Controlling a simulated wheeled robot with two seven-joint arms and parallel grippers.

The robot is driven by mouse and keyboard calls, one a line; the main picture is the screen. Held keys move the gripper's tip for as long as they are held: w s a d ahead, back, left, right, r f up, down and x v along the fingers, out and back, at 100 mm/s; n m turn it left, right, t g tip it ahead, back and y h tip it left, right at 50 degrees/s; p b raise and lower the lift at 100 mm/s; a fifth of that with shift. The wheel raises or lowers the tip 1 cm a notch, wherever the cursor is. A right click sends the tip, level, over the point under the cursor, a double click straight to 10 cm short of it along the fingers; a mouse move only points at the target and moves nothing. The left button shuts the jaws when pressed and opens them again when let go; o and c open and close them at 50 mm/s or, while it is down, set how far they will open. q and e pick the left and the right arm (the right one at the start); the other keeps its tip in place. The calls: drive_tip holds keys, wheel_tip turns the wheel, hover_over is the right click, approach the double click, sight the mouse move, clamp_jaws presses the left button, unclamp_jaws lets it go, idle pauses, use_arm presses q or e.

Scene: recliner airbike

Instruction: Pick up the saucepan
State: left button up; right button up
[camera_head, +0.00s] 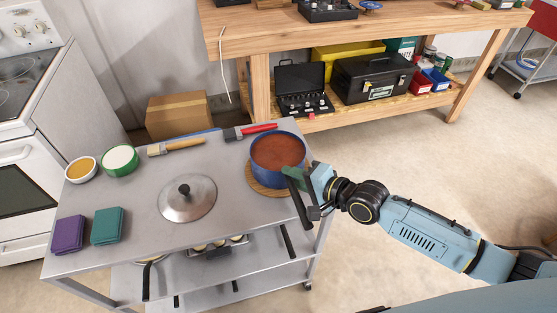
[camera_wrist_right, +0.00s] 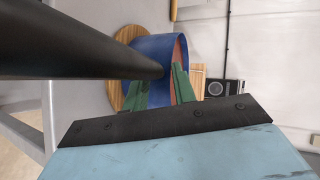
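The saucepan (camera_head: 277,155) is blue, holds reddish-brown food, and stands on a round wooden board (camera_head: 254,178) at the right end of the grey cart top. Its long black handle (camera_head: 299,203) points toward the front edge. It also shows in the right wrist view (camera_wrist_right: 150,47), where the handle (camera_wrist_right: 75,50) crosses in front of the fingers. My right gripper (camera_head: 293,176) is at the pan's near right rim. Its green fingers (camera_wrist_right: 162,88) are apart, with blue pan wall between them; the handle hides part of one. Whether they touch the pan is unclear. My left gripper is out of view.
On the cart top are a metal lid (camera_head: 187,200), a green bowl (camera_head: 120,161), a white bowl (camera_head: 81,169), a brush (camera_head: 250,131), and purple (camera_head: 69,234) and teal cloths (camera_head: 107,225). A stove (camera_head: 28,130) stands left, a wooden workbench (camera_head: 300,35) behind.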

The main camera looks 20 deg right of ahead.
clamp_jaws()
drive_tip(key=shift+r, duration=0.2)
